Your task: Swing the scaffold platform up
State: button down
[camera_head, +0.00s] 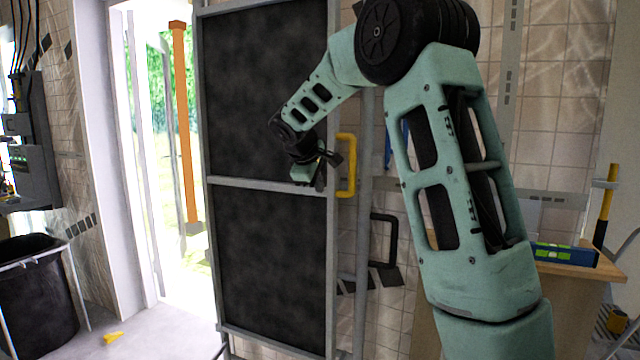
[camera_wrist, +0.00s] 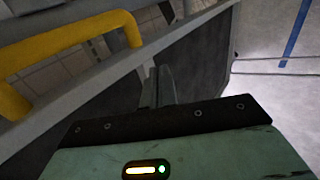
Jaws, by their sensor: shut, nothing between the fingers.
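The scaffold platform (camera_head: 265,90) appears as a tall dark panel in a grey metal frame, standing upright in the head view. A yellow handle (camera_head: 350,165) is on its right edge. The handle also shows at the upper left in the wrist view (camera_wrist: 75,38). My gripper (camera_head: 322,172) is in front of the panel, just left of the handle, at about the height of the crossbar. In the wrist view its fingers (camera_wrist: 158,88) are together, with nothing between them. They look apart from the handle.
A black bin (camera_head: 40,300) stands at the lower left beside an open doorway. A wooden bench (camera_head: 575,300) with a blue-green level (camera_head: 565,254) is at the right. A yellow object (camera_head: 113,337) lies on the floor. Some floor is clear left of the panel.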

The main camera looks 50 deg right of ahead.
jog(key=b+v, duration=0.1)
jog(key=v, duration=0.9)
jog(key=shift+a+b, duration=0.3)
jog(key=shift+b, duration=0.1)
jog(key=s+a+f+n+y, duration=0.1)
jog(key=s+a+f+y, duration=0.15)
jog(key=a+f, duration=0.45)
jog(key=s+a+f+n+y, duration=0.1)
jog(key=s+a+f+y, duration=0.15)
jog(key=a, duration=0.95)
jog(key=s+a+f+n+y, duration=0.1)
jog(key=s+a+f, duration=0.2)
jog(key=a+f, duration=0.45)
jog(key=s+a+f+g, duration=0.1)
jog(key=s+a+f, duration=0.2)
jog(key=s, duration=0.4)
jog(key=s+a+f+g+y, duration=0.1)
jog(key=s+a+f, duration=0.1)
jog(key=s+a, duration=0.3)
jog(key=s+a+f+y, duration=0.1)
jog(key=s+a+f, duration=0.2)
jog(key=s, duration=0.7)
jog(key=shift+a+f+n+g, duration=0.35)
jog(key=shift+a+n+g, duration=0.05)
jog(key=shift+a, duration=0.5)
